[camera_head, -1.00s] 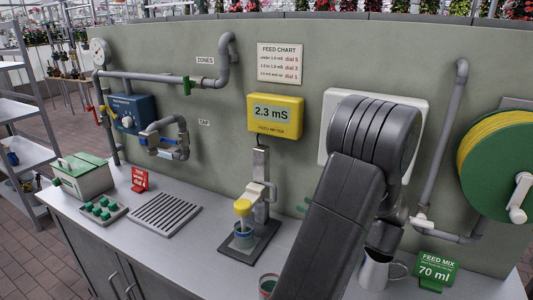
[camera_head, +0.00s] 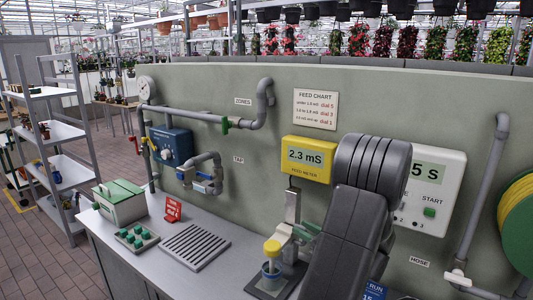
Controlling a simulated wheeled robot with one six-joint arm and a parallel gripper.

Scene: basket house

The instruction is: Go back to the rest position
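My arm stands bent in the right middle of the picture, its dark rounded joint in front of the wall and a thick link running down to the bottom edge. My gripper does not show; it is out of the picture or hidden behind the arm, so its fingers and anything in them cannot be seen. The arm covers part of a white timer panel (camera_head: 443,180), which shows "5 S" and a green START button. To its left a yellow feed meter (camera_head: 308,172) reads 2.3 mS. Below it a yellow-topped holder (camera_head: 272,249) stands over a small cup (camera_head: 271,274).
A green-yellow hose reel (camera_head: 517,228) is at the right. Shelves (camera_head: 65,160) stand left, beside open brick floor.

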